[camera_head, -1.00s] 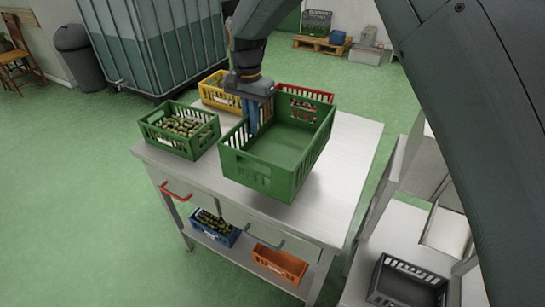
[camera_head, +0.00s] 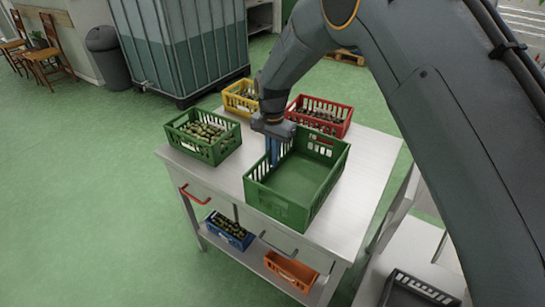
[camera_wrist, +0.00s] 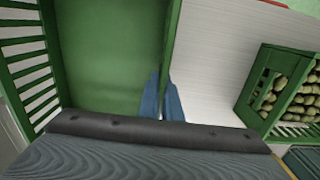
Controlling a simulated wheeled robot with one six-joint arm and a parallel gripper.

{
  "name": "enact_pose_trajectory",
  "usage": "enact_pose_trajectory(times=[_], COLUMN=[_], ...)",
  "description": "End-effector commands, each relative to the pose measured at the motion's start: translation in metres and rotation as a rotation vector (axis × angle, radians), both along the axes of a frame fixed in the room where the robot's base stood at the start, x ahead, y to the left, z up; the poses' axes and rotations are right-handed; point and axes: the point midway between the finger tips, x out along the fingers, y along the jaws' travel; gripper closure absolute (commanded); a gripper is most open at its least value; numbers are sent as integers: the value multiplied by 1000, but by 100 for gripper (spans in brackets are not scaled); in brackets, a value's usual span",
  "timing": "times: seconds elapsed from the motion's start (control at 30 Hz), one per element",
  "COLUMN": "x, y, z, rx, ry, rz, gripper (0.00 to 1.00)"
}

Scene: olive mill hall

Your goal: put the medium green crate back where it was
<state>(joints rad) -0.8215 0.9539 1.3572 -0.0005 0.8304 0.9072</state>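The empty green crate (camera_head: 299,182), the larger of two green crates, is at the right front of the steel table (camera_head: 352,192), looking level. I cannot tell whether its base touches the top. My gripper (camera_head: 273,152) is at its left wall, blue fingers pointing down. In the wrist view the crate's floor (camera_wrist: 110,50) fills the upper left, and my fingers (camera_wrist: 162,108) are close together on either side of the wall, seemingly shut on it. A smaller green crate with olives (camera_head: 178,138) stands to the left; it also shows in the wrist view (camera_wrist: 250,88).
A yellow crate (camera_head: 231,104) and a red crate of olives (camera_head: 347,124) stand behind on the table. A blue crate (camera_head: 246,243) and an orange crate (camera_head: 292,270) are on the lower shelf. A dark crate (camera_head: 425,293) is at lower right. The table's front left is bare.

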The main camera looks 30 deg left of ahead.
Motion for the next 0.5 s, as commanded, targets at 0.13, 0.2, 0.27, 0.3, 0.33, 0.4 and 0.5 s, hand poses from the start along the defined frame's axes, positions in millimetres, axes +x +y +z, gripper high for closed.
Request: enact_pose_trajectory(times=[0.13,0.2,0.27,0.3,0.33,0.4,0.5], x=[0,0,0,0,0,0,0], y=[0,0,0,0,0,0,0], z=[-3,-2,-2,-2,-2,-2,-1], rx=[-1,-1,-1,-1,-1,-1,0], ry=[0,0,0,0,0,0,0], rz=[0,0,0,0,0,0,0], gripper=[85,77,77,77,77,77,77])
